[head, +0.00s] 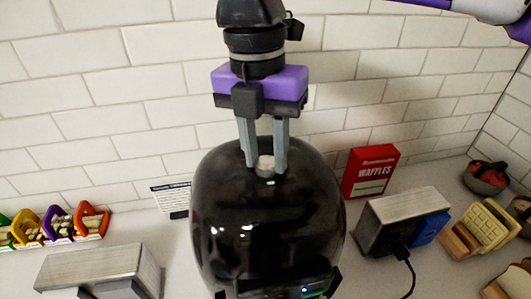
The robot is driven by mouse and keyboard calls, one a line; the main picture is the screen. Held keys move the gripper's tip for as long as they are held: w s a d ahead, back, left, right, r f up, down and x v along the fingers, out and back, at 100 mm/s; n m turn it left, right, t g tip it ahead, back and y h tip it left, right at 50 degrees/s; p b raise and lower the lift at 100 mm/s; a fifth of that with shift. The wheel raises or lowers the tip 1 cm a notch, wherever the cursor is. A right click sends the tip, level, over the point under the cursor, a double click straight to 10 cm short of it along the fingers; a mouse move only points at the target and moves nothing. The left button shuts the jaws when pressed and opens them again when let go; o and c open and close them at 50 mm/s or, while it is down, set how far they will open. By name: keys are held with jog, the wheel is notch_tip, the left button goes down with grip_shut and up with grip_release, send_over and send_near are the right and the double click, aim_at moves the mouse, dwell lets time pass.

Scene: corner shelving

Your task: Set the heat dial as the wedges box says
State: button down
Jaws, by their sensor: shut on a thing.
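A glossy black rounded appliance (215,215) stands on the counter in the middle of the head view. A small pale dial (266,164) sits on its top. My gripper (266,170) points down from above, with a grey finger on each side of the dial, shut on it. The dial's marks and pointer are too small to read. A white card with a dark band (171,195) stands behind the appliance at left; its text is not legible. I see no box marked wedges; a red box (370,172) at right reads "WAFFLES".
A metal toaster-like box (405,218) with a blue item (431,229) and black cord stands at right, near waffle and bread pieces (483,227) and a dark bowl (489,179). Another metal box (90,266) and colourful holders (60,221) are at left. A tiled wall is behind.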

aim_at(262, 160)
jog(key=c, duration=1)
grip_release()
jog(key=shift+c, duration=0.2)
jog(key=shift+r, duration=0.1)
jog(key=r, duration=0.2)
jog(key=r+b, duration=0.1)
jog(key=r, duration=0.4)
jog(key=shift+w+a+r, duration=0.1)
jog(key=shift+a+r, duration=0.15)
jog(key=shift+r, duration=0.05)
